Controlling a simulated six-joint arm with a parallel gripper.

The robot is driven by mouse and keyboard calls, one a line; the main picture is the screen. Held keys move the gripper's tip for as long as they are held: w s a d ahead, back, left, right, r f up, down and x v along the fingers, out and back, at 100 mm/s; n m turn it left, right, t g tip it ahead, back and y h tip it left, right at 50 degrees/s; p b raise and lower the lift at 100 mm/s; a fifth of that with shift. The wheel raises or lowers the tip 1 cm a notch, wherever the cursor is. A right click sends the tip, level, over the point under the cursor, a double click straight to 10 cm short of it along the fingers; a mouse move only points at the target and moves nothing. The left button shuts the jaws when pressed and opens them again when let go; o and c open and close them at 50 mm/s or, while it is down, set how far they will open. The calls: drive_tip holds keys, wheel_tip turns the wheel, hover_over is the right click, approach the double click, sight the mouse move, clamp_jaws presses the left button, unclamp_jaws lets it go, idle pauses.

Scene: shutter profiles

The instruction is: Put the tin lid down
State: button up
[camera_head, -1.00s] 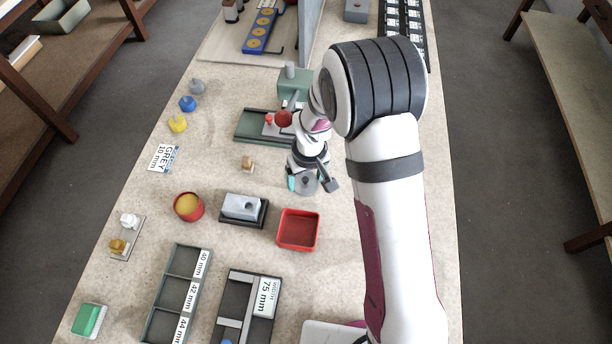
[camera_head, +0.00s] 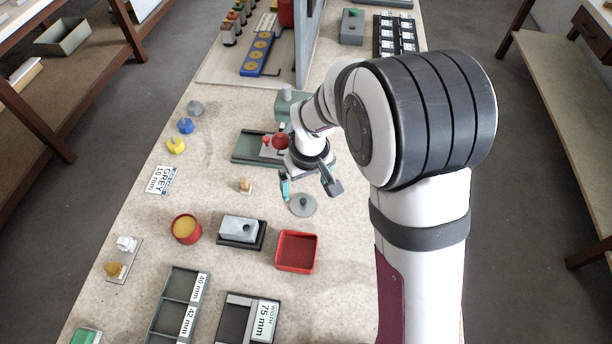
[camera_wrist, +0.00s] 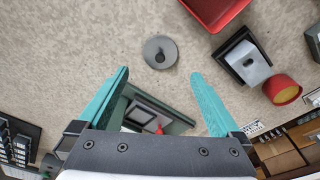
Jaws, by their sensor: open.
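The tin lid (camera_head: 303,205) is a grey disc with a dark knob on top. It lies flat on the speckled bench top, and in the wrist view the lid (camera_wrist: 160,52) is seen whole with bare bench around it. My gripper (camera_head: 308,190) is open above and just behind the lid in the head view. In the wrist view my gripper (camera_wrist: 160,85) shows two teal fingers wide apart, with nothing between them. The lid is beyond the fingertips and apart from them.
A red tray (camera_head: 297,252) and a grey block on a dark base (camera_head: 241,232) stand in front of the lid. A red tin with yellow contents (camera_head: 186,229) is to the left. A green fixture (camera_head: 256,146) sits behind. Bare bench surrounds the lid.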

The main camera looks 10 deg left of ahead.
drive_tip(key=s+d+r+m, duration=0.4)
drive_tip(key=s+d+r, duration=0.25)
drive_tip(key=r, duration=0.35)
drive_tip(key=s+d+r+m, duration=0.1)
drive_tip(key=s+d+m, duration=0.2)
drive_tip(key=s, duration=0.5)
drive_tip(key=s+d+r+m+g+y, duration=0.1)
drive_tip(key=s+d+r+m, duration=0.1)
drive_tip(key=s+m, duration=0.3)
drive_tip(key=s+d, duration=0.1)
drive_tip(key=s, duration=0.3)
drive_tip(key=shift+d+r, duration=0.15)
drive_tip(key=shift+d, duration=0.05)
